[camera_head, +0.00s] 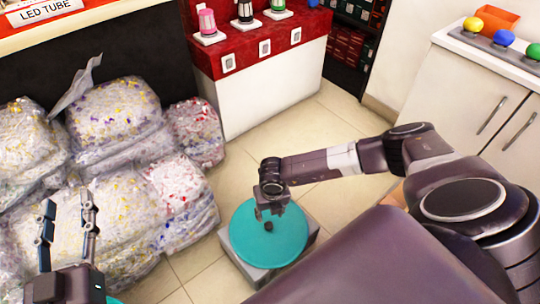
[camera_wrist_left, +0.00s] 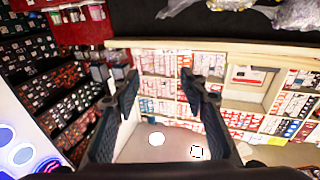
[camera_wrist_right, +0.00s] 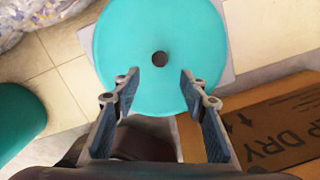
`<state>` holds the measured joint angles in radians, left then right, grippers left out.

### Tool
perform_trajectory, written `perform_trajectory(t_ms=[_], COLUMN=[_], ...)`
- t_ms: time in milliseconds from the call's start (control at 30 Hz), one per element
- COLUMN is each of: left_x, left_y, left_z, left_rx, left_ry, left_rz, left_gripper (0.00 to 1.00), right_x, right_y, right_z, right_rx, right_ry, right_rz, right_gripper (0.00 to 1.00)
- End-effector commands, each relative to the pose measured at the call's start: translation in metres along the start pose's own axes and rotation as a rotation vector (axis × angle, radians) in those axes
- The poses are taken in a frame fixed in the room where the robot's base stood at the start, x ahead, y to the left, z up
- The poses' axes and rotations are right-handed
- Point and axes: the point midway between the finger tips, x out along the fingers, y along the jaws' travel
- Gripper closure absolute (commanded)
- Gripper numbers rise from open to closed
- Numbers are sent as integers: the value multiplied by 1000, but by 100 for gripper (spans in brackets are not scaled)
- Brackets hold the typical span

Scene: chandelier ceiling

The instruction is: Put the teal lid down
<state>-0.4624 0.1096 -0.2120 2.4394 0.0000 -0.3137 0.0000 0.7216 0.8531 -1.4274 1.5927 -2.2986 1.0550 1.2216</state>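The teal lid (camera_head: 262,245) is a round disc with a small dark knob in its middle. It lies on a grey square base (camera_head: 239,258) on the tiled floor. In the right wrist view the lid (camera_wrist_right: 120,45) fills the upper middle, its knob beyond my fingertips. My right gripper (camera_head: 271,211) is over the lid near the knob. Its fingers (camera_wrist_right: 160,74) are apart with nothing between them; whether they touch the lid I cannot tell. My left gripper (camera_head: 67,208) is open and empty at the lower left, pointing up.
Bags of pellets (camera_head: 110,120) are piled at the left. A cardboard box (camera_wrist_right: 265,125) lies beside the lid's base. Another teal round thing (camera_wrist_right: 18,118) shows at the left of the right wrist view. A white cabinet (camera_head: 455,85) stands at the right. Tiled floor (camera_head: 325,115) is free beyond the lid.

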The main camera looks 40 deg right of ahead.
Motion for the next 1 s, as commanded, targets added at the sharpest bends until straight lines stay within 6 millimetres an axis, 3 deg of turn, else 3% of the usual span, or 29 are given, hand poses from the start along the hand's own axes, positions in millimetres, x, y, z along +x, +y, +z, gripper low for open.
perform_trajectory(t_ms=[300, 1000], left_x=[-6, -6], left_y=[-4, -4], left_z=[32, 34], left_rx=[3, 3], left_ry=[-147, -156], left_rz=[-8, -9], left_gripper=[60, 60], right_x=[-17, -17], right_y=[0, 0], right_z=[0, 0], right_rx=[0, -1], right_ry=[0, 0], right_rz=[0, 1], right_gripper=[60, 60])
